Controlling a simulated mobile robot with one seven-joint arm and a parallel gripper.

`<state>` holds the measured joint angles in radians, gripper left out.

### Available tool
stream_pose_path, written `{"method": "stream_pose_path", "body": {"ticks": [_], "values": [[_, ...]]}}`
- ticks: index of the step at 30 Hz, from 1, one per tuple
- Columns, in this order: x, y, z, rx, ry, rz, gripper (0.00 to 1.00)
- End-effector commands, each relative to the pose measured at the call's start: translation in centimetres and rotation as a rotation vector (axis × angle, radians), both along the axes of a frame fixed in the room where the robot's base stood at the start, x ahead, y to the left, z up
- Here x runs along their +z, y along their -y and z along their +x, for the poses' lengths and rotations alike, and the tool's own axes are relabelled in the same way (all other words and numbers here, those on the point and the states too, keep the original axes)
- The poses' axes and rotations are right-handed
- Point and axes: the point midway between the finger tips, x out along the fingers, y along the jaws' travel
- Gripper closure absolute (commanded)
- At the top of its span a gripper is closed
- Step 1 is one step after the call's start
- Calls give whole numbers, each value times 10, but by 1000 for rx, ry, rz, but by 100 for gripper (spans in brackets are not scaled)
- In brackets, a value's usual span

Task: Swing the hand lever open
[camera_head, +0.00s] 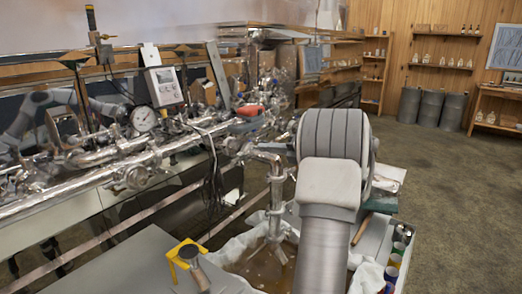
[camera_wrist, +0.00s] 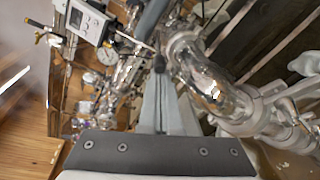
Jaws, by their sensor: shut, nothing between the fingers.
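In the wrist view my gripper (camera_wrist: 168,70) is shut and empty, its pale fingers pointing up the picture. A dark grey bar (camera_wrist: 152,18), which looks like the hand lever, lies just beyond the fingertips. I cannot tell whether they touch it. Shiny pipework (camera_wrist: 208,85) with a bend and clamps is close on the right of the fingers. The outlet pipe (camera_head: 276,190) there bends down beside my arm.
The evaporator's long steel pipe (camera_head: 90,185) runs along the left, with a round gauge (camera_head: 143,118) and a display box (camera_head: 163,86) above it. A yellow bracket (camera_head: 184,252) stands at the lower front. Open floor (camera_head: 440,190) lies to the right, with grey drums (camera_head: 430,107) behind.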

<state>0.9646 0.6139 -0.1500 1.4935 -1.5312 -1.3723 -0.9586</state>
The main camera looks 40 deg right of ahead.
Motion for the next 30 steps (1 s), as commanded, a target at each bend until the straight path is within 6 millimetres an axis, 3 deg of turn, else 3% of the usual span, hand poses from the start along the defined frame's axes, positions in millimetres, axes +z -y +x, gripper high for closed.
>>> {"method": "stream_pose_path", "body": {"ticks": [12,30], "values": [[0,16,1,-3,2,-1,100],[1,18,3,-10,5,-3,100]]}}
